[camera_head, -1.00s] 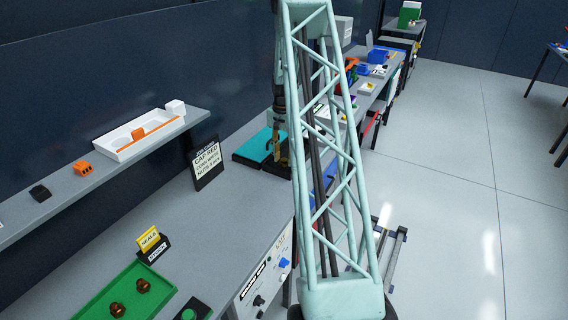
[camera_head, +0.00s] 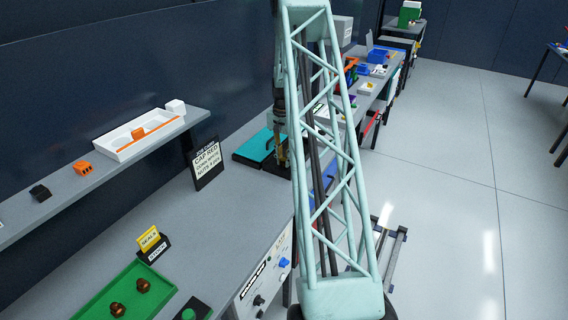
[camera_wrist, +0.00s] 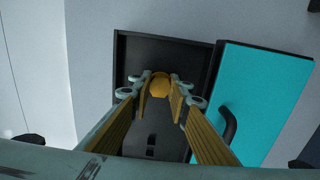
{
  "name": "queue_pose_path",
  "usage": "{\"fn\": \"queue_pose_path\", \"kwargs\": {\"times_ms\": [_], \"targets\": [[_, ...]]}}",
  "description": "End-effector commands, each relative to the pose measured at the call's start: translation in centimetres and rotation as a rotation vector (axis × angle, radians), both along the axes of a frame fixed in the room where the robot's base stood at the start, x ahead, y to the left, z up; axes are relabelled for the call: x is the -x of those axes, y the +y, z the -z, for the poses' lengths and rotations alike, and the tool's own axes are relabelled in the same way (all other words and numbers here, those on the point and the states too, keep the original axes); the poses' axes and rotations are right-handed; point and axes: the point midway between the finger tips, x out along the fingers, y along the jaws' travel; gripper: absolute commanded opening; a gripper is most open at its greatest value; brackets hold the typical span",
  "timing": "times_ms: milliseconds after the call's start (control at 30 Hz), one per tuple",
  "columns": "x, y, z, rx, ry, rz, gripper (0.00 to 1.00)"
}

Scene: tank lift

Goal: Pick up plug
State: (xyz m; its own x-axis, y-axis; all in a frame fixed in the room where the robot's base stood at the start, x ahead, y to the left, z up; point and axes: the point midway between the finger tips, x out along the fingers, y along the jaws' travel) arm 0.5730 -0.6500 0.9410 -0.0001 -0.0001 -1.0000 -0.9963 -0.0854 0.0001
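The plug (camera_wrist: 159,86), a round orange-yellow piece, sits in a black open-topped tray (camera_wrist: 185,46) in the wrist view. My gripper (camera_wrist: 160,81) points down into the tray, with its yellow ribbed fingers on either side of the plug. The fingers are apart and look open; the tips are very close to the plug, and contact is hard to tell. In the head view my gripper (camera_head: 282,157) is over the black tray on the bench, partly behind my lattice arm link. The plug cannot be made out there.
A teal case lid (camera_wrist: 262,95) with a black handle lies right beside the tray. A sign (camera_head: 207,164) stands on the bench nearer the camera. A green tray (camera_head: 122,299) holds brown parts at the front. A shelf with a white bin (camera_head: 118,152) runs along the wall.

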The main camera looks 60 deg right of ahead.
Motion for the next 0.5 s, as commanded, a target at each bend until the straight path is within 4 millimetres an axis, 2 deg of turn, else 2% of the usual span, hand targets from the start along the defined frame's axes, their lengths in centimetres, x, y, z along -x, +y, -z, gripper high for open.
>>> {"fn": "queue_pose_path", "kwargs": {"times_ms": [100,500], "targets": [[0.00,0.00,0.00,0.000,0.000,0.000,0.06],[-0.01,-0.02,-0.30,0.000,0.000,0.000,0.05]]}}
